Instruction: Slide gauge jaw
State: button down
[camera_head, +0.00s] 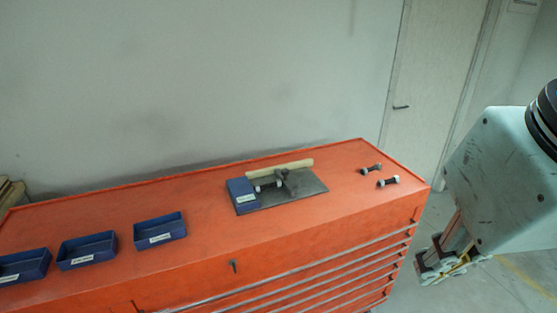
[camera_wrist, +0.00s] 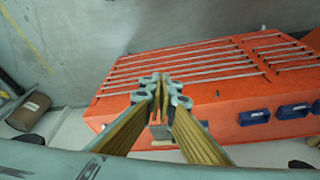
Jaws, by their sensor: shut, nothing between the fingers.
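The gauge's dark grey plate (camera_head: 262,205) lies on top of the orange cabinet. It carries a blue block (camera_head: 241,192) at its left, a cream bar (camera_head: 262,168) along its back and a dark grey jaw (camera_head: 288,184) near the middle. A bolt (camera_head: 268,186) lies between the block and the jaw; I cannot tell whether either touches it. My gripper (camera_head: 440,266) is shut and empty, off the cabinet's right end and well away from the gauge. In the wrist view my gripper's fingertips (camera_wrist: 162,80) meet, and the fingers hide much of the gauge.
Two loose bolts, one (camera_head: 371,169) behind the other (camera_head: 388,181), lie near the right end of the orange cabinet (camera_head: 330,222). Three blue labelled bins, including the rightmost (camera_head: 160,231), stand at the left. A wall and door (camera_head: 425,80) are behind. The cabinet top between bins and gauge is clear.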

jog(key=c, duration=3.4)
grip_release()
